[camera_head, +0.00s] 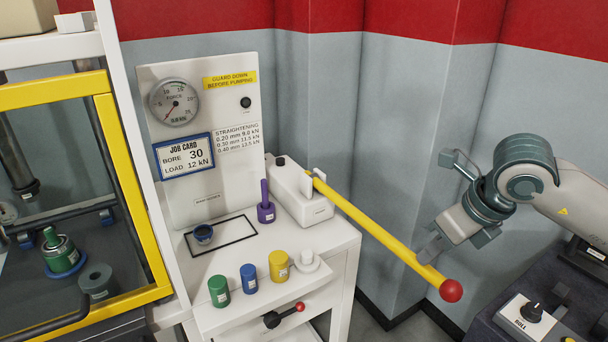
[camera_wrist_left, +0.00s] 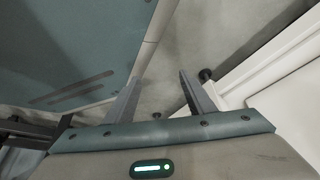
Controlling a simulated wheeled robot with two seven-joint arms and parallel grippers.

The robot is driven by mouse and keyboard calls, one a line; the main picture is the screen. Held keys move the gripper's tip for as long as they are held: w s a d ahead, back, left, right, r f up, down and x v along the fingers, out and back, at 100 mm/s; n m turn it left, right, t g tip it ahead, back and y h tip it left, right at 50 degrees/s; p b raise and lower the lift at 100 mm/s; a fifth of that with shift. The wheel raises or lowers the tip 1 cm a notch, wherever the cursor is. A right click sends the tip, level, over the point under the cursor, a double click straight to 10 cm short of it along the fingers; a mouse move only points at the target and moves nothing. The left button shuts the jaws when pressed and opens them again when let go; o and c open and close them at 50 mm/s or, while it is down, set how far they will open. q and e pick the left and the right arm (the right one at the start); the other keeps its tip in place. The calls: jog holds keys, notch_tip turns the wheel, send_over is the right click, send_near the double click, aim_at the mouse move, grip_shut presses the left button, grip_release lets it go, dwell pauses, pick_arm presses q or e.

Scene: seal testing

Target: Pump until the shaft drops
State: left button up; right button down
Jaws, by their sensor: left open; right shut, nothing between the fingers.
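The yellow pump lever (camera_head: 375,228) slopes down to the right from the white pump body (camera_head: 300,192) and ends in a red ball (camera_head: 451,290). My right gripper (camera_head: 430,250) is shut, with its fingertips at the lever just short of the ball; contact is hard to tell. The force gauge (camera_head: 174,102) has its red needle pointing to the lower left. Behind the yellow-framed guard (camera_head: 118,150), a green part (camera_head: 60,248) stands in a blue ring under a dark ram (camera_head: 25,188). My left gripper (camera_wrist_left: 160,95) is open and empty in the left wrist view.
The job card (camera_head: 184,155) reads bore 30, load 12 kN. Green (camera_head: 219,291), blue (camera_head: 249,278) and yellow (camera_head: 279,266) cylinders stand along the white bench's front. A purple part (camera_head: 266,207) stands beside the pump. Grey walls are close behind the lever.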

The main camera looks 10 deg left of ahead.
aim_at(424, 277)
jog(key=shift+f+b, duration=0.7)
jog(key=shift+f, duration=0.15)
notch_tip(424, 277, down, 3)
jog(key=b, duration=0.3)
jog(key=shift+f+b, duration=0.35)
jog(key=shift+b, duration=0.05)
jog(key=shift+f+b, duration=0.6)
jog(key=shift+b, duration=0.05)
jog(key=shift+s+f, duration=0.1)
jog(key=shift+f, duration=0.05)
pick_arm(q)
jog(key=w, duration=0.7)
jog(key=shift+w+d+r, duration=0.15)
jog(key=shift+d, duration=0.1)
